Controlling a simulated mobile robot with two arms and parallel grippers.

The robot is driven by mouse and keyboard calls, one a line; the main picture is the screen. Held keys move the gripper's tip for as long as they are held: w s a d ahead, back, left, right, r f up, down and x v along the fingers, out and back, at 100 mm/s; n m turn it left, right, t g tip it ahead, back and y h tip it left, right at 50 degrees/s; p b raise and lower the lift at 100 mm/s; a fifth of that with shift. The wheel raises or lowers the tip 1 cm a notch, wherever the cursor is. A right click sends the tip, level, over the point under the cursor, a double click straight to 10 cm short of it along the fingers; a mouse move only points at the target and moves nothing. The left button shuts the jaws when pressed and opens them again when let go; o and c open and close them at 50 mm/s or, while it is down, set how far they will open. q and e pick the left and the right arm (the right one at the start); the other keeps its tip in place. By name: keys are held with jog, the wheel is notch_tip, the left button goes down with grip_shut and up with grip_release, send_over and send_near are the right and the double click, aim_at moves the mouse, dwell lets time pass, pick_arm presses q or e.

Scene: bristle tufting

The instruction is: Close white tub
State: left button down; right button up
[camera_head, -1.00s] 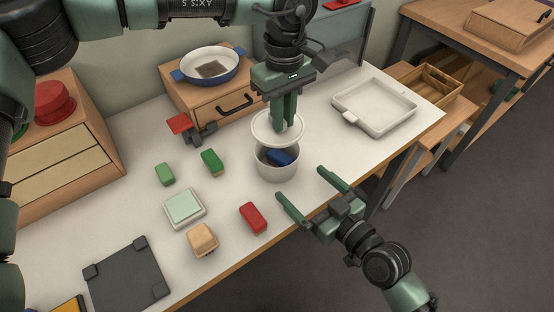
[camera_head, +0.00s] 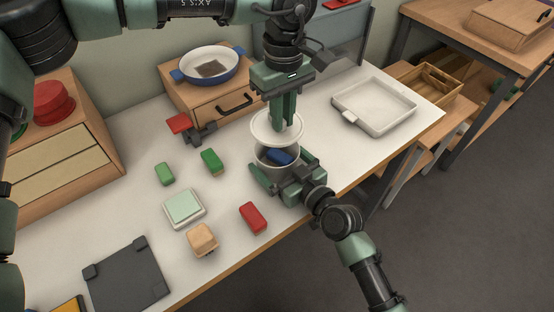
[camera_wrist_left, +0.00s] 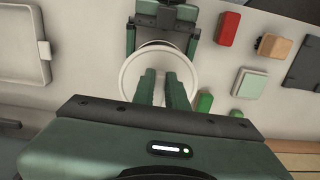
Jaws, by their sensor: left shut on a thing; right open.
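The white tub (camera_head: 264,162) stands on the white table with a dark blue thing (camera_head: 280,157) inside. My left gripper (camera_head: 285,124) points down and is shut on the round white lid (camera_head: 262,127). It holds the lid just above the tub, and the tub's mouth shows below the lid's near edge. The lid also shows in the left wrist view (camera_wrist_left: 129,76), where it hides most of the tub. My right gripper (camera_head: 285,168) is open, with one finger on either side of the tub. I cannot tell whether the fingers touch it.
A red block (camera_head: 253,218), a tan block (camera_head: 203,239), a pale green square (camera_head: 184,208) and green blocks (camera_head: 212,161) lie left of the tub. A drawer box (camera_head: 215,100) stands behind. A white tray (camera_head: 374,106) lies to the right.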

jog(key=shift+c, duration=0.3)
jog(key=c, duration=1.7)
pick_arm(q)
jog(key=shift+f, duration=2.5)
pick_arm(e)
jog(key=shift+o, duration=0.2)
pick_arm(q)
jog(key=shift+f, duration=0.1)
jog(key=shift+f, duration=0.75)
jog(key=shift+f, duration=0.6)
jog(key=c, duration=1.3)
grip_release()
jog(key=shift+c, duration=0.2)
